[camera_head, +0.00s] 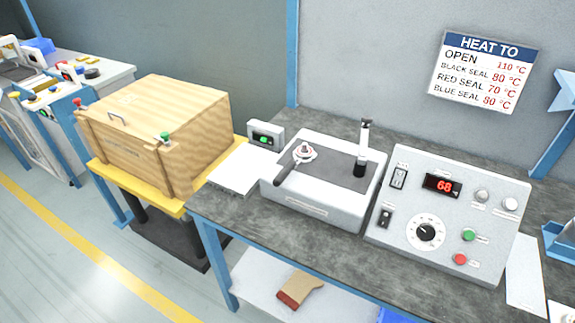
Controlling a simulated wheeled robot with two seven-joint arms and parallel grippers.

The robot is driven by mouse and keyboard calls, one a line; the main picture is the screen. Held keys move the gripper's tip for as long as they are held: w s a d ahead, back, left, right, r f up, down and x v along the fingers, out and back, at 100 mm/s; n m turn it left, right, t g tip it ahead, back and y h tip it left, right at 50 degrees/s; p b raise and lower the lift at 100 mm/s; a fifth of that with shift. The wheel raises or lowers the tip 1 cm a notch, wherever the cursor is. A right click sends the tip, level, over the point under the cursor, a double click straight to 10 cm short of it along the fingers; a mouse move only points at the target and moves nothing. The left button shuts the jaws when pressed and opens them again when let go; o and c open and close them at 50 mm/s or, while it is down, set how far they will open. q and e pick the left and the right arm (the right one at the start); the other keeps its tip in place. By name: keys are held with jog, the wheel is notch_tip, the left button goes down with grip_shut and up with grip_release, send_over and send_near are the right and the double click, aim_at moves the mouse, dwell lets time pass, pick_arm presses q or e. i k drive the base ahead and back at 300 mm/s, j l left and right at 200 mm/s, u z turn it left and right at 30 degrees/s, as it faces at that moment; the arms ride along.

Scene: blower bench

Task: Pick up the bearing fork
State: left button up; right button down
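I cannot pick out a bearing fork for certain. On the grey bench stands a light-grey heater unit (312,207) with a dark top plate (337,169). A small round metal part with some red on it (304,152) sits at the left of that plate, and a dark, thin shape (286,178) lies just in front of it. These are too small to tell in detail. An upright post with a black lower part (361,168) stands at the plate's right. Neither of my grippers is in view.
A control box (447,211) reading 68 stands right of the heater. A wooden crate (155,135) rests on a yellow lift table (130,186) at left. A heating sign (482,72) is on the wall. A brown and red item (299,289) lies on the lower shelf.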

aim_at(283, 174)
jog(key=i+j+z, duration=0.15)
jog(key=j, duration=0.15)
jog(key=i+j+z, duration=0.15)
jog(key=j, duration=0.2)
jog(key=j+z, duration=0.15)
jog(key=j, duration=0.2)
jog(key=i+j+z, duration=0.15)
jog(key=j, duration=0.2)
